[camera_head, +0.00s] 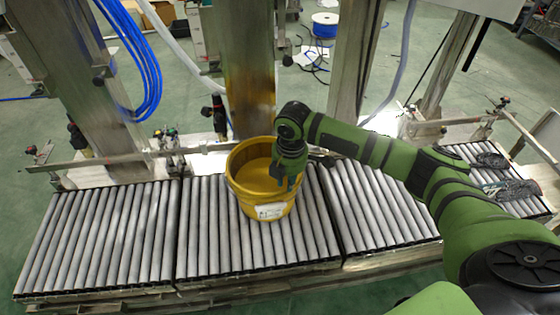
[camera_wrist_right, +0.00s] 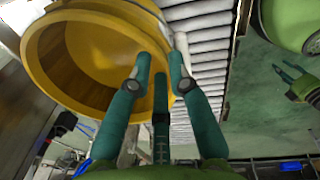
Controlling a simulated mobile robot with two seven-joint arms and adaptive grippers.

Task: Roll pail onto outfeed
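The yellow pail (camera_head: 247,187) stands upright on the middle roller section (camera_head: 215,235), with a white label on its front. Its open mouth shows in the right wrist view (camera_wrist_right: 45,62). My right gripper (camera_head: 287,183) points down at the pail's right rim. In the wrist view its teal fingers (camera_wrist_right: 161,60) are apart, one over the pail's mouth and the other beside the outer rim. Contact with the wall is not clear. My left gripper (camera_wrist_right: 288,72) shows small at the right of the wrist view, away from the pail, its fingers apart. The head view does not show it.
Empty roller sections lie left (camera_head: 100,235) and right (camera_head: 375,205) of the middle one, with narrow seams between. A metal rail (camera_head: 100,160) and steel posts stand behind. Dark mesh-like items (camera_head: 515,189) lie on the far right rollers.

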